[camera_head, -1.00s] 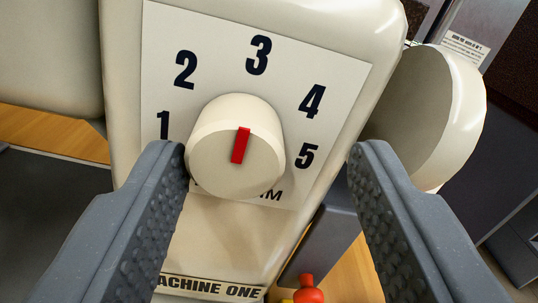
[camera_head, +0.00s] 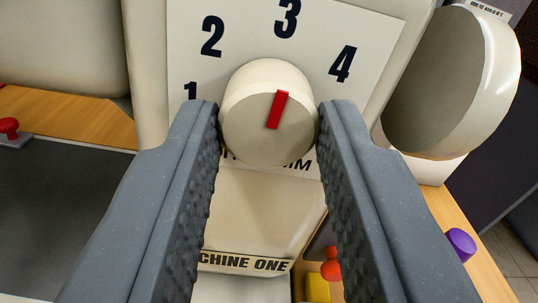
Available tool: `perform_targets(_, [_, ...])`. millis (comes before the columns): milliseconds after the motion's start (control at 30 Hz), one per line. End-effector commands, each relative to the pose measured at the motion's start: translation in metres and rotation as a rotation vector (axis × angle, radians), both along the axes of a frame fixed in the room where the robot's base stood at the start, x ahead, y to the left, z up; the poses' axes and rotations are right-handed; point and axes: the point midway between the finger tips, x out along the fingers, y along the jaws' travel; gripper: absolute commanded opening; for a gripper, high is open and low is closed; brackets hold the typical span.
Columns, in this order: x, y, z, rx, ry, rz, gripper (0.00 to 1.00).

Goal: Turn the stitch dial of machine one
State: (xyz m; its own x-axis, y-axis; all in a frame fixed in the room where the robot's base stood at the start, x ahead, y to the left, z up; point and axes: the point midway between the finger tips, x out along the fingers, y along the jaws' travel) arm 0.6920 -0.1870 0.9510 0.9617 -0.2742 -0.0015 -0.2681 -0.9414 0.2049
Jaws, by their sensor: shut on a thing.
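The stitch dial (camera_head: 250,135) is a round cream knob with a red pointer mark (camera_head: 278,110) on its face. The pointer aims up, close to the 3 on the white number plate (camera_head: 250,52). The 1, 2, 3 and 4 show; the 5 is hidden behind my right finger. A label reading "CHINE ONE", its start hidden by my left finger, is on the machine (camera_head: 270,205) below the dial. My gripper (camera_head: 268,125) is shut on the dial, with one ridged grey finger on each side of it.
A large cream handwheel (camera_head: 455,85) sticks out at the right. Below right are a red knob (camera_head: 331,264), a yellow block (camera_head: 317,287) and a purple cylinder (camera_head: 461,243) near the wooden table (camera_head: 485,255). A red-topped piece (camera_head: 9,128) is at the far left.

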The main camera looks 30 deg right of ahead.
Motion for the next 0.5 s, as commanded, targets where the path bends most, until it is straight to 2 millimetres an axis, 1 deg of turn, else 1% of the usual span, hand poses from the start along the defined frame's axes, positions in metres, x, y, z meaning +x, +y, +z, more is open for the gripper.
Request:
perform_targets(167, [0.0003, -0.0002, 0.0025, 0.107, -0.034, 0.000, 0.06])
perform_targets(500, [-0.0001, -0.0016, 0.0020, 0.398, -0.117, -0.002, 0.06])
